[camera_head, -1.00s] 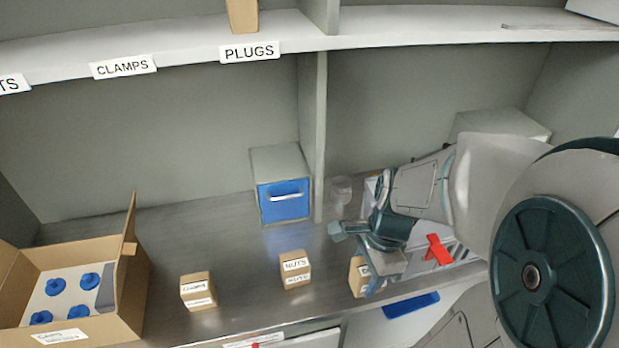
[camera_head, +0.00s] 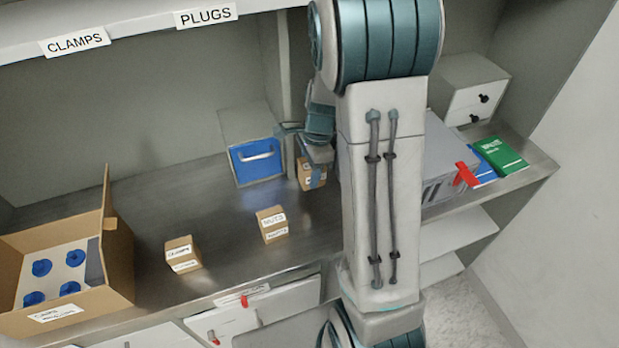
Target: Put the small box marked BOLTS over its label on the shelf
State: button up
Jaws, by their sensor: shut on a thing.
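A small cardboard box (camera_head: 308,181) is held in my gripper (camera_head: 318,172), just right of the blue-fronted drawer unit and above the metal worktop. My gripper is shut on it and my arm hides part of the box. Its label is too small to read, so I cannot tell if it says BOLTS. The white shelf (camera_head: 130,18) at the top carries a CLAMPS label (camera_head: 75,42) and a PLUGS label (camera_head: 206,15). A BOLTS label is not in view.
Small boxes marked CLAMPS (camera_head: 183,254) and NUTS (camera_head: 272,224) stand on the worktop (camera_head: 225,275). An open carton (camera_head: 115,270) with blue-capped items is at left. A blue-fronted drawer unit (camera_head: 256,160) stands behind. Green and blue books (camera_head: 500,156) lie at right.

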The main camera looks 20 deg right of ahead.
notch_tip(320, 180, down, 4)
jog(key=shift+r, duration=0.1)
jog(key=shift+w+f+p, duration=0.15)
jog(key=shift+f+p, duration=0.25)
jog(key=shift+f, duration=0.1)
jog(key=shift+f, duration=0.15)
jog(key=shift+f, duration=0.15)
jog(key=o, duration=1.1)
